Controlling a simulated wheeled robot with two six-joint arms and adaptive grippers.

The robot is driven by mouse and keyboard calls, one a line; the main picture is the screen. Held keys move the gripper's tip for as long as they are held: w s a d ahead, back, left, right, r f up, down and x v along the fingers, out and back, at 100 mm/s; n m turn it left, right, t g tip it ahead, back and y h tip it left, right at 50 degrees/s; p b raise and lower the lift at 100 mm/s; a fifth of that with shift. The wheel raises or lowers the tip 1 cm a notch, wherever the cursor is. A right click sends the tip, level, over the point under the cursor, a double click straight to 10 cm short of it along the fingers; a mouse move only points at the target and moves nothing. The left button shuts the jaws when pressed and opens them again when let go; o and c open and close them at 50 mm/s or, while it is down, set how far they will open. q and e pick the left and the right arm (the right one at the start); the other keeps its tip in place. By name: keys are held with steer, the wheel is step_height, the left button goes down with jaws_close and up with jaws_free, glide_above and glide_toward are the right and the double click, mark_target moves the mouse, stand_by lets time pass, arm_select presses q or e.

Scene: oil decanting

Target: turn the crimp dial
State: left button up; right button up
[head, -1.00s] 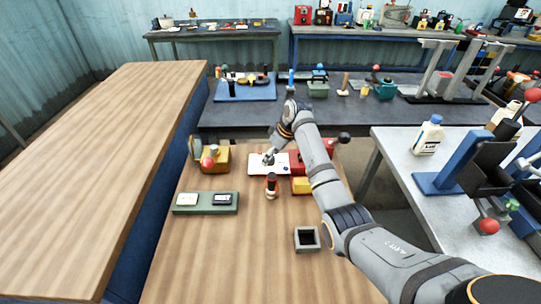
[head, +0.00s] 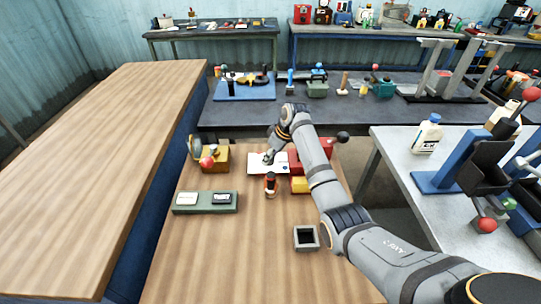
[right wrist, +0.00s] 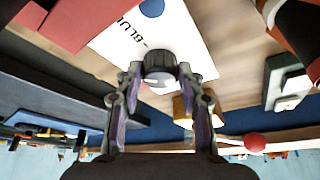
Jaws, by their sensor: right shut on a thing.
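The crimp dial, a dark knurled knob (right wrist: 159,67) with a pale mark on its lower side, shows in the right wrist view. My right gripper (right wrist: 160,76) has a finger on each side of it and is shut on it. In the head view my right gripper (head: 268,157) is over the work table at the white card, and the dial is too small and covered to make out. My left gripper is not in view.
A white card (head: 257,168) with a blue dot lies by the gripper. Close by are a dark and orange cylinder (head: 271,185), a brass block (head: 216,157) with a red ball, a red block (head: 325,147) and a green tray (head: 183,208). The table's front left is clear.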

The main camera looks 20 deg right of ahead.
steer(key=m+p, duration=0.1)
steer(key=p, duration=0.1)
steer(key=m+h+p, duration=0.1)
steer(key=m+p, duration=0.1)
steer(key=p, duration=0.1)
steer(key=m+p, duration=0.1)
steer(key=p, duration=0.1)
steer(key=shift+s+a+r+m+t+h, duration=0.1)
steer(key=shift+a+r+m+t+h, duration=0.1)
steer(key=shift+r+m+t+h, duration=0.15)
steer(key=shift+f+m+h+p, duration=0.2)
steer(key=shift+m+h+p, duration=0.15)
steer(key=shift+m+p, duration=0.8)
steer(key=shift+f+m+t+h+p, duration=0.1)
steer(key=shift+m+t+h+p, duration=0.2)
steer(key=shift+m+p, duration=0.35)
steer(key=shift+f+m, duration=0.1)
steer(key=shift+m, duration=0.25)
steer(key=o, duration=1.2)
